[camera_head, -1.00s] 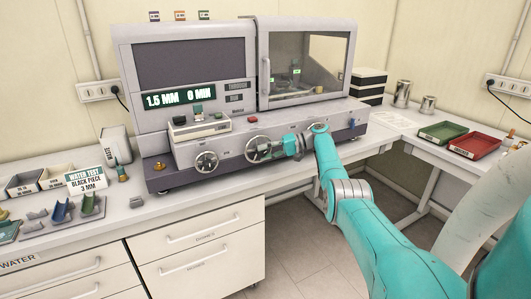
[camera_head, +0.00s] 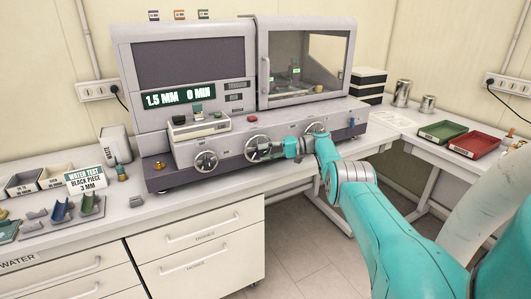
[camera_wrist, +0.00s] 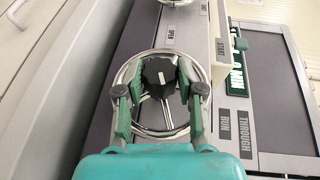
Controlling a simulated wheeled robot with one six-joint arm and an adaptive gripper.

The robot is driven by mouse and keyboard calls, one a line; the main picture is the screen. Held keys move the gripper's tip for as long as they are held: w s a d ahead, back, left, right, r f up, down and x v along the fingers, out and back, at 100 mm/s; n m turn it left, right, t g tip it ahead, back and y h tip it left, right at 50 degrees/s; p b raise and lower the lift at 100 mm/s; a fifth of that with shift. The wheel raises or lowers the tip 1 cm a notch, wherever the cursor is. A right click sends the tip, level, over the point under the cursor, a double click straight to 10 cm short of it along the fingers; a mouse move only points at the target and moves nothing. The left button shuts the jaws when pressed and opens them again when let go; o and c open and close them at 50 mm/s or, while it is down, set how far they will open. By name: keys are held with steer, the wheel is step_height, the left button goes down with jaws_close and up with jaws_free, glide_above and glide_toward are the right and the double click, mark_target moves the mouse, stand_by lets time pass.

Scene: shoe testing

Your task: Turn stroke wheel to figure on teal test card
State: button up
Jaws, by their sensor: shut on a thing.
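The test card (camera_head: 86,179) stands at the left on the bench and reads "WATER TEST BLACK PIECE 3 MM". The grey machine's display (camera_head: 179,97) reads "1.5 MM 0 MIN". The middle wheel (camera_head: 252,144) on its front is a chromed ring with a dark hub. In the wrist view, its ring (camera_wrist: 146,131) surrounds a black hub knob (camera_wrist: 158,76) with a white mark. My gripper (camera_wrist: 158,84) is shut on this knob, one finger on each side, inside the ring. In the head view my gripper (camera_head: 277,149) reaches the wheel from the right.
A left wheel (camera_head: 206,162) and a right wheel (camera_head: 316,128) flank it, the right one partly behind my arm. A red button (camera_head: 252,119) sits above. Coloured pieces (camera_head: 62,210) lie at the left. Green (camera_head: 442,132) and red (camera_head: 476,145) trays stand at the right.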

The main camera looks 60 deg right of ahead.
stand_by(0.4)
steer(key=o, duration=1.1)
steer(key=shift+o, duration=0.2)
steer(key=shift+r, duration=0.1)
step_height(320, 180, up, 10)
steer(key=shift+f, duration=0.1)
